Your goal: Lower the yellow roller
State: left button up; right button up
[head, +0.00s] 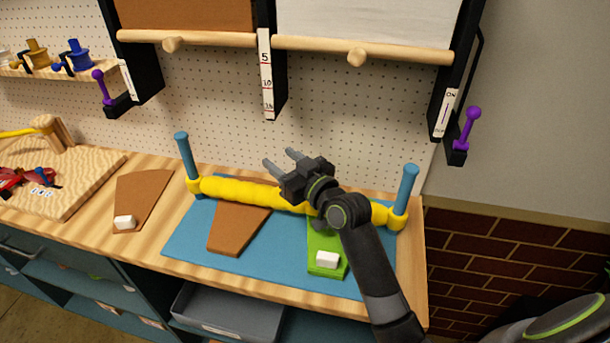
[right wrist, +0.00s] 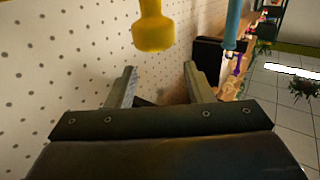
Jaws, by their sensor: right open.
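The yellow roller (head: 250,191) lies across the blue mat (head: 190,245), a lumpy bar with its yellow ends around the left blue post (head: 183,150) and the right blue post (head: 406,185). It is low, near the mat. My right gripper (head: 280,158) is open and empty, above and behind the roller in the head view; its arm hides part of the roller's right half. In the right wrist view a yellow piece (right wrist: 152,28) hangs beyond the open fingers; I cannot tell which part it is. My left gripper is out of view.
A brown sheet (head: 237,228) and a green sheet (head: 320,245) with a white block (head: 327,259) lie on the mat. Another brown sheet (head: 145,190) lies to the left. Pegboard (head: 345,120) stands behind, with wooden bars (head: 400,51) and purple-knobbed levers (head: 472,115) above.

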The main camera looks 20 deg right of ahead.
jog(key=b+v, duration=0.2)
jog(key=v, duration=1.5)
